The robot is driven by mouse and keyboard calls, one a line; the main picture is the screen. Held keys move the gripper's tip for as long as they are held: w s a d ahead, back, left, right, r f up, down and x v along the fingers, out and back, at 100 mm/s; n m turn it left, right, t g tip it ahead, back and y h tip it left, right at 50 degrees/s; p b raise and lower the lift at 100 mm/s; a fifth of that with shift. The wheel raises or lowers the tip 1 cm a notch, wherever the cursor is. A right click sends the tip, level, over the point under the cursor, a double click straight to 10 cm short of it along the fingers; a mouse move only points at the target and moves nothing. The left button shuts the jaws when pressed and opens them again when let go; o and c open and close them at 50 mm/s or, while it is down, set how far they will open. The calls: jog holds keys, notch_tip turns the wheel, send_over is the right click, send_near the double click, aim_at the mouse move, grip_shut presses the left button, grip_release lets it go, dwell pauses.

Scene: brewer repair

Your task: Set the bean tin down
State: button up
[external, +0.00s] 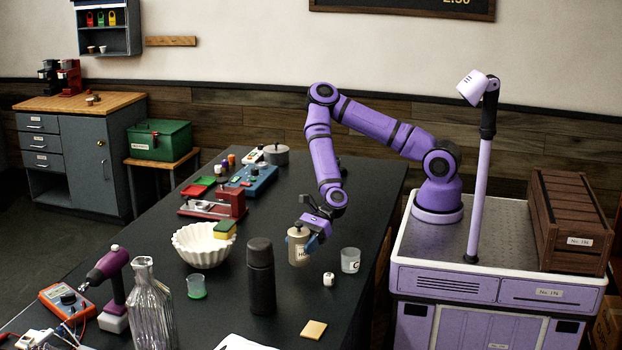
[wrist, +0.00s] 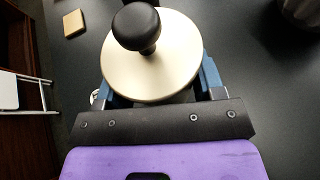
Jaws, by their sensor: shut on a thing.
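The bean tin (external: 298,247) is a cream cylinder with a dark knob on its lid and a partly hidden label. In the wrist view its round lid (wrist: 152,62) and black knob fill the upper middle. My gripper (external: 311,240) is shut on the tin, with its blue fingers on either side of the body. The tin is upright over the black table (external: 345,220). I cannot tell whether its base touches the tabletop, and the wrist view hides its lower part.
A clear cup (external: 350,260) stands right of the tin, a small white block (external: 328,279) in front. A black bottle (external: 261,276) and white fluted bowl (external: 200,246) stand to the left. A tan square (external: 314,329) lies near the front edge; bare tabletop shows behind the tin.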

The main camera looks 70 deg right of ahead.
aim_at(302, 253)
jog(key=shift+f, duration=1.85)
jog(key=shift+f, duration=0.1)
jog(key=o, duration=1)
jog(key=shift+o, duration=0.2)
jog(key=shift+d, duration=0.2)
jog(key=v, duration=1.1)
jog(key=shift+s+d+r, duration=0.2)
jog(key=shift+s+r, duration=0.05)
